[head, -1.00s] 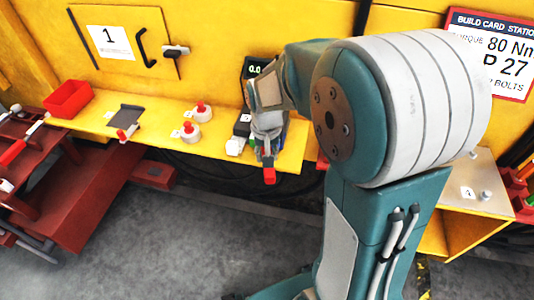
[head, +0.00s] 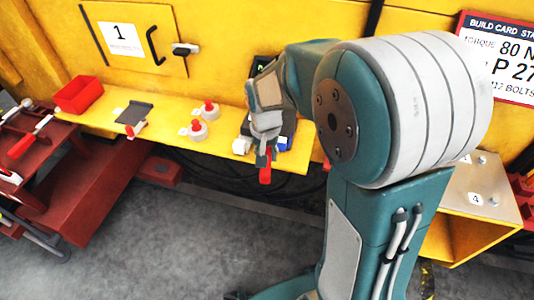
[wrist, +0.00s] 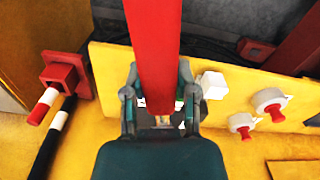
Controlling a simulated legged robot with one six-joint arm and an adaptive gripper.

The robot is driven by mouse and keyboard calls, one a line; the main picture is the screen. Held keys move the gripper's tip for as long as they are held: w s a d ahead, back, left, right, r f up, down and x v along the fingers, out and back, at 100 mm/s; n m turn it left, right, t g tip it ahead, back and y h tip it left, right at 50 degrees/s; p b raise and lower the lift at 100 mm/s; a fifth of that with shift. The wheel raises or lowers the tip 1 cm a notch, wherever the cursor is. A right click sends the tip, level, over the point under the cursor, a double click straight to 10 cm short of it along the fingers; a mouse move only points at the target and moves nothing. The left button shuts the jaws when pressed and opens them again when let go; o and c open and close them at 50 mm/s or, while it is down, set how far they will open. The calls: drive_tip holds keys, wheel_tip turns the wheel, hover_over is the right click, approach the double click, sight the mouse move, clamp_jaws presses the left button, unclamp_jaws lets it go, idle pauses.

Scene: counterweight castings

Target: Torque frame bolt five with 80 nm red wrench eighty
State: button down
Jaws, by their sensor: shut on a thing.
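My gripper (head: 265,152) is shut on a red bar-shaped tool handle (head: 265,173), seemingly the red wrench, above the yellow shelf's right end. In the wrist view my gripper (wrist: 160,103) has a finger on each side of the wide red handle (wrist: 155,50), which runs up out of the picture. The tool's head and any marking on it are hidden. A steel plate (head: 483,178) with bolts stands at the right, apart from my gripper. A label 4 (head: 475,199) shows there; I cannot make out bolt five.
The yellow shelf (head: 225,145) holds a red bin (head: 78,94), a dark tray (head: 134,113) and red-knobbed white pieces (head: 197,129). A build card (head: 500,58) hangs at the right. A dark red cart (head: 30,150) stands left. The grey floor (head: 200,230) in front is clear.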

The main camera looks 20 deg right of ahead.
drive_tip(key=shift+w+a+m, duration=0.3)
drive_tip(key=shift+a+m, duration=0.1)
drive_tip(key=shift+a, duration=0.25)
drive_tip(key=shift+w+a, duration=0.1)
drive_tip(key=shift+a, duration=0.15)
drive_tip(key=shift+w+a+m, duration=0.15)
drive_tip(key=shift+m, duration=0.15)
drive_tip(key=shift+w+a+m, duration=0.3)
drive_tip(key=shift+a+m, duration=0.1)
drive_tip(key=shift+a, duration=0.25)
idle(0.5)
